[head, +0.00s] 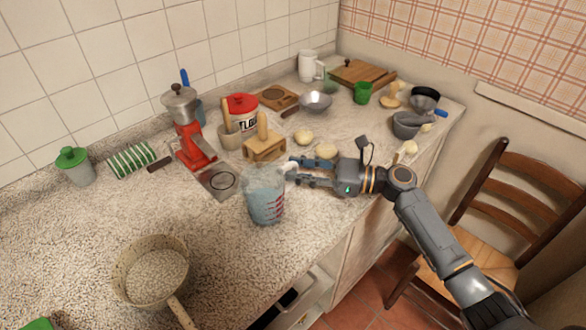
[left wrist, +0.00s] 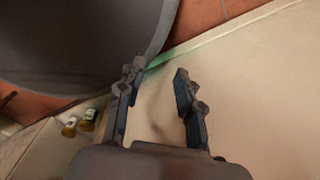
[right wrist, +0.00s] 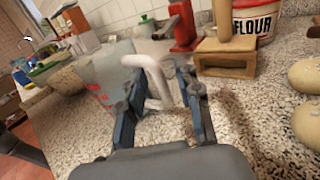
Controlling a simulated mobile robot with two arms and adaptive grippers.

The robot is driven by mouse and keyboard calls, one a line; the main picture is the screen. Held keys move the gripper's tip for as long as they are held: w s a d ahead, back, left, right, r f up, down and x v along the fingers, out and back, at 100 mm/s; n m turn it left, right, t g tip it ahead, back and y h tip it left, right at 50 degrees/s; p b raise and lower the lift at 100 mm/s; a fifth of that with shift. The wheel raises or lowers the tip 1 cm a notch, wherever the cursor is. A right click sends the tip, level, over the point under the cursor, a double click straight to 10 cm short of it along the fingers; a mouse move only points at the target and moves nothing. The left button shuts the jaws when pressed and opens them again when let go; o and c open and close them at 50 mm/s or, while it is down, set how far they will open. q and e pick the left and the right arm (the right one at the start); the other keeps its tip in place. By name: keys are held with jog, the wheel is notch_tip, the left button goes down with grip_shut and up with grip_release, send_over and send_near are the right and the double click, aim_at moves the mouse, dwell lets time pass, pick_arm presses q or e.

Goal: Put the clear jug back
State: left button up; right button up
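The clear jug (head: 265,200), with red markings and a bluish look, stands upright on the speckled counter (head: 95,235). Its whitish handle (right wrist: 150,68) shows in the right wrist view between the fingers of my right gripper (right wrist: 163,82). Those fingers are apart, with a gap beside the handle. In the head view my right gripper (head: 291,172) reaches the jug from the right. My left gripper (left wrist: 158,76) is open and empty in the left wrist view, and it is out of the head view.
A red grinder (head: 195,150), a wooden stand (head: 264,149) and a flour tin (head: 242,108) stand farther back. A pale saucepan (head: 150,268) is at front left.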

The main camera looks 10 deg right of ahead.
jog(key=b+v, duration=0.1)
jog(key=v, duration=0.9)
jog(key=shift+s+d+b, duration=0.1)
jog(key=shift+d+b, duration=0.1)
jog(key=shift+b, duration=0.15)
